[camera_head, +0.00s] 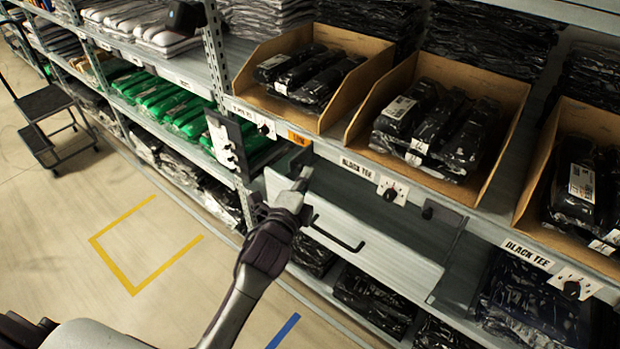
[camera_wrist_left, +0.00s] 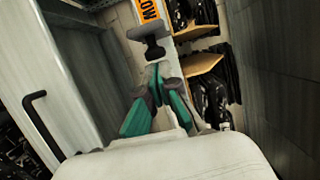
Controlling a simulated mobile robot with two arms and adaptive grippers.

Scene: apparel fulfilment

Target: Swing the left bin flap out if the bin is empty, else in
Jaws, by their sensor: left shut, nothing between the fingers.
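The left cardboard bin (camera_head: 345,98) holds several black-wrapped packages (camera_head: 309,72), so it is not empty. An orange flap (camera_head: 299,138) sticks out at the shelf edge below its right front corner. My left gripper (camera_head: 303,172) is shut and empty, just below the orange flap. In the left wrist view its fingertips (camera_wrist_left: 158,72) are close below a dark knob (camera_wrist_left: 148,34); I cannot tell whether they touch. My right gripper is not in view.
A pale drawer front (camera_head: 385,250) with a black handle (camera_head: 340,238) stands right beside my left gripper. Two more filled bins (camera_head: 508,103) (camera_head: 545,160) stand to the right. A step cart (camera_head: 45,103) stands far left.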

